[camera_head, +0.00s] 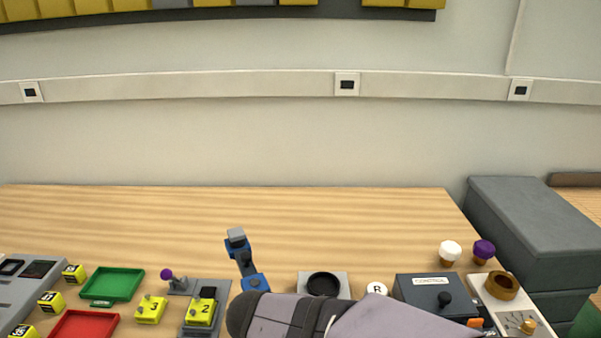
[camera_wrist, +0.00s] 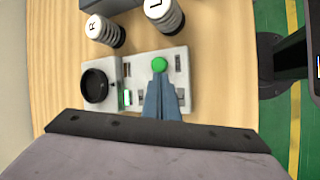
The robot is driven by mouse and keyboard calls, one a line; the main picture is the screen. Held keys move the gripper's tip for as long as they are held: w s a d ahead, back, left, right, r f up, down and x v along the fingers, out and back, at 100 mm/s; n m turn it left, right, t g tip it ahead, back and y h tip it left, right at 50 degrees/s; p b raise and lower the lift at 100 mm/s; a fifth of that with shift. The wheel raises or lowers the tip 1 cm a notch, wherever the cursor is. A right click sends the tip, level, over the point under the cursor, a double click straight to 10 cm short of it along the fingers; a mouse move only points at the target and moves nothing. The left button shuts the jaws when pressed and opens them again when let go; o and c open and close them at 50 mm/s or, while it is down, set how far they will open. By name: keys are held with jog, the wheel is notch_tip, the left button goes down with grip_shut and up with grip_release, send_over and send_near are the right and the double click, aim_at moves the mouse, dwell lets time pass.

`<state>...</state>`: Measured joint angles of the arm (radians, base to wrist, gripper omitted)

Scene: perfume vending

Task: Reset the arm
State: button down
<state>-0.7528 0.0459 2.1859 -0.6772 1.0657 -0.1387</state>
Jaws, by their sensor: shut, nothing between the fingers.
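My gripper (camera_wrist: 161,85) shows in the wrist view as two blue-grey fingers, shut together with nothing between them. The fingertips are just below a green button (camera_wrist: 159,64) on a light grey device (camera_wrist: 137,63); I cannot tell whether they touch it. The device has a black round cup (camera_wrist: 95,88) at its left. In the head view my grey arm crosses the bottom middle and hides the gripper, leaving only the device's far part (camera_head: 339,280) with the black cup showing.
Lettered cylinders R (camera_wrist: 106,30) and L (camera_wrist: 167,14) stand close to the device. A dark CONTROL box (camera_head: 426,285) stands at right. A green tray (camera_head: 112,284), a red tray (camera_head: 84,325) and yellow blocks (camera_head: 150,309) lie at left. The back of the wooden table is clear.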

jog(key=s+d+m+g+p, duration=0.1)
jog(key=d, duration=0.1)
jog(key=s+d+m+g+p, duration=0.1)
jog(key=d+m, duration=0.1)
jog(key=s+d+m+y, duration=0.1)
jog(key=d, duration=0.1)
jog(key=shift+s+r+m+g+p, duration=0.1)
jog(key=shift+s+m+g+p, duration=0.25)
jog(key=shift+m+g+p, duration=0.05)
jog(key=s+d+m+y+p, duration=0.1)
jog(key=m, duration=0.1)
jog(key=s+d+m+g+y+p, duration=0.1)
jog(key=s+m, duration=0.1)
jog(key=m, duration=0.1)
jog(key=s+d+m+y+p, duration=0.1)
jog(key=s+d+m+p, duration=0.1)
jog(key=shift+r+m+g, duration=0.15)
jog(key=shift+m+g, duration=0.15)
jog(key=shift+m, duration=0.1)
jog(key=shift+s+d+m+y+p, duration=0.2)
jog(key=shift+m+y, duration=0.1)
jog(key=shift+m, duration=0.2)
jog(key=shift+s+d+m+y+p, duration=0.15)
jog(key=shift+m+y, duration=0.15)
jog(key=shift+m, duration=0.2)
